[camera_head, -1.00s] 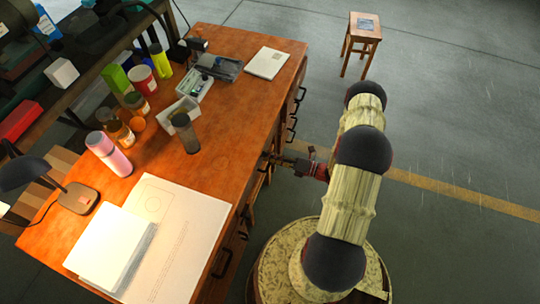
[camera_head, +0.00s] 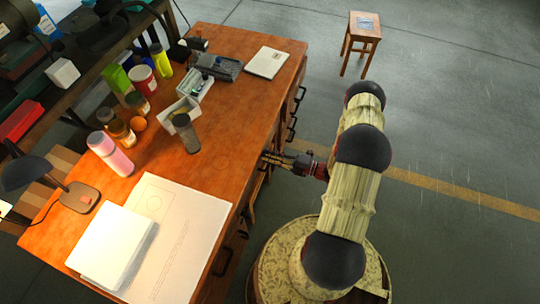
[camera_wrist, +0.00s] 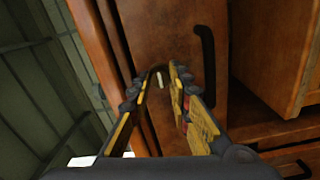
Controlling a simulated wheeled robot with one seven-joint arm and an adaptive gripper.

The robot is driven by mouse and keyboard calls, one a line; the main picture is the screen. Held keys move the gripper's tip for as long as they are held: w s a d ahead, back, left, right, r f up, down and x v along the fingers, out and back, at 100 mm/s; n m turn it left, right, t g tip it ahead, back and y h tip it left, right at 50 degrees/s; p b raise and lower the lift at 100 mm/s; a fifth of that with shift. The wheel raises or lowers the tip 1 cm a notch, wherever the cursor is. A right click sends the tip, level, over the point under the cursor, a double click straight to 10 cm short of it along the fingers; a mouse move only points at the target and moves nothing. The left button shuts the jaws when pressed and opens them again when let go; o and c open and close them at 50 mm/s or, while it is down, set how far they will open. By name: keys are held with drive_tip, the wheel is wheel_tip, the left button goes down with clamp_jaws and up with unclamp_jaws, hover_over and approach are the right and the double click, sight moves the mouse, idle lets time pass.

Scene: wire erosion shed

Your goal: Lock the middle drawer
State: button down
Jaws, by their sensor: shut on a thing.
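My gripper (camera_wrist: 161,76) is at a brown wooden drawer front (camera_wrist: 160,28) of the desk. Its fingers are shut on a small, pale, narrow thing (camera_wrist: 159,80), which looks like a key standing at the drawer's lock. The lock itself is hidden by the fingers. The drawer's black bar handle (camera_wrist: 206,65) is just right of the fingers in the wrist view, apart from them. In the head view my gripper (camera_head: 268,158) reaches left to the desk's drawer side, below the top's edge. I cannot tell from there which drawer it meets.
Another wooden front (camera_wrist: 268,50) stands out at the right of the wrist view. The desk top (camera_head: 240,100) holds papers (camera_head: 180,240), bottles, trays and a lamp (camera_head: 75,195). A stool (camera_head: 362,35) stands at the back. The floor right of my arm is clear.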

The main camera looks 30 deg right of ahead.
idle(0.3)
drive_tip(key=c, duration=1.7)
unclamp_jaws()
drive_tip(key=shift+o, duration=0.3)
drive_tip(key=v, duration=1.2)
